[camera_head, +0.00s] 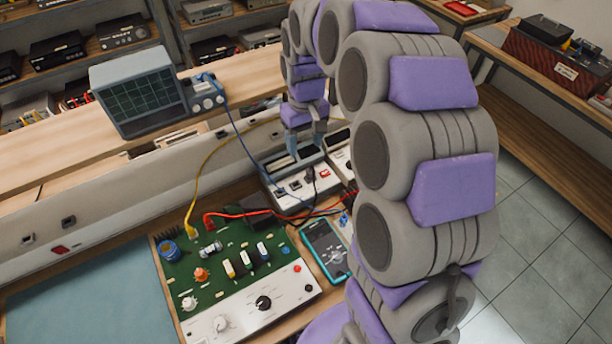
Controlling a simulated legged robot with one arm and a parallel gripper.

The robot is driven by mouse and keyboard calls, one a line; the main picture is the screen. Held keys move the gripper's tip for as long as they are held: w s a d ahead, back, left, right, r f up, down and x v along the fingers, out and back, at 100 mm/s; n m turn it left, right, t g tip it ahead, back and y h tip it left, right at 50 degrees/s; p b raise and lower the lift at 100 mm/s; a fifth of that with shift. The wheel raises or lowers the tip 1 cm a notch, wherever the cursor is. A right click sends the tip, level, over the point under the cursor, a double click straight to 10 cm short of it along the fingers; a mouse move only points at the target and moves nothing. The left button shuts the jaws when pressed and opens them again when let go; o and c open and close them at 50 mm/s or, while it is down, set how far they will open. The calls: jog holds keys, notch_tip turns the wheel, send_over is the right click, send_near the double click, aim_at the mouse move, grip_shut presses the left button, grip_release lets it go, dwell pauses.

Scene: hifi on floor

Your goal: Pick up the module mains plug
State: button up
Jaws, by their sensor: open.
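A small black plug (311,174), which looks like the module mains plug, sits at the white socket strip (272,179) on the bench. A dark cord runs down from it. I cannot tell how deeply it is seated. My gripper (305,148) is open and points down above the strip, just above and behind the plug in the picture. Its fingers look apart from the plug, with nothing visible between them. My arm covers the right part of the bench.
A green circuit board (222,262) with a white knob panel is at the front. A teal multimeter (325,249) lies beside it. Red, yellow and blue leads cross near the strip. An oscilloscope (140,92) stands on the raised wooden shelf. A blue mat (85,295) is clear at left.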

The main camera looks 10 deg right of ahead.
jog(key=w+d+f, duration=0.6)
jog(key=w, duration=0.3)
jog(key=b, duration=0.3)
send_over(310, 170)
jog(key=d, duration=0.1)
jog(key=f, duration=0.7)
jog(key=w+f, duration=0.1)
jog(key=f, duration=0.2)
jog(key=shift+f, duration=0.15)
jog(key=f, duration=0.1)
jog(key=a+f, duration=0.1)
jog(key=a+f+b, duration=0.1)
jog(key=f, duration=0.1)
jog(key=shift+s+a, duration=0.1)
jog(key=shift+s, duration=0.15)
jog(key=f, duration=0.1)
jog(key=d+f+b, duration=0.1)
jog(key=f, duration=0.1)
jog(key=shift+s+d+f, duration=0.1)
jog(key=shift+d+f, duration=0.15)
jog(key=shift+d, duration=0.25)
jog(key=shift+a, duration=0.8)
jog(key=c, duration=0.6)
jog(key=shift+d, duration=0.45)
jog(key=c, duration=0.5)
